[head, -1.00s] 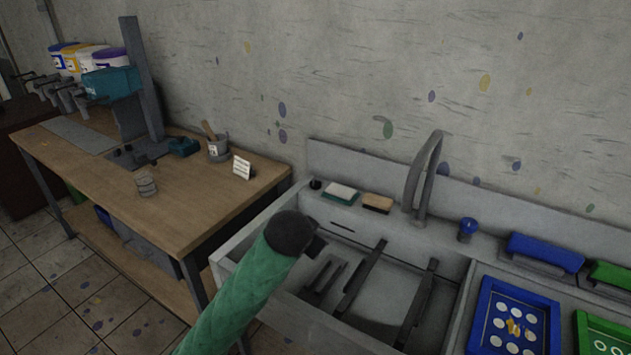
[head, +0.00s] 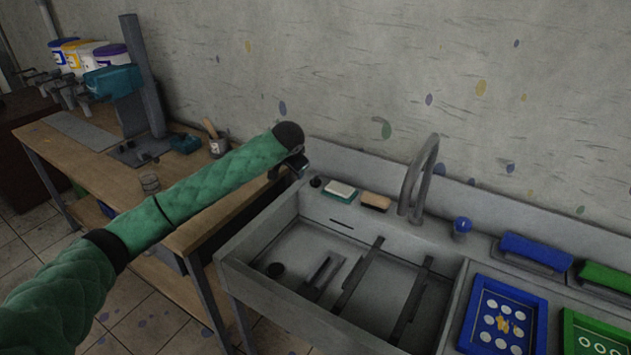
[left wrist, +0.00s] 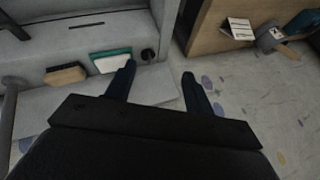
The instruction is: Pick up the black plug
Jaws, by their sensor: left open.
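The black plug (head: 315,182) is a small dark round piece on the back left corner ledge of the grey sink (head: 262,216). It also shows in the left wrist view (left wrist: 148,55), beside the teal-edged sponge and near the fingertips. My left gripper (head: 297,165) is just left of and above the plug in the head view. In the left wrist view its two fingers (left wrist: 158,72) are apart with nothing between them, and the plug lies beyond the gap, nearer the left finger. My right gripper is not in view.
A white-and-teal sponge (head: 341,190) and a brown brush (head: 375,201) stand right of the plug. The grey faucet (head: 415,180) rises farther right. A wooden table (head: 90,170) stands left.

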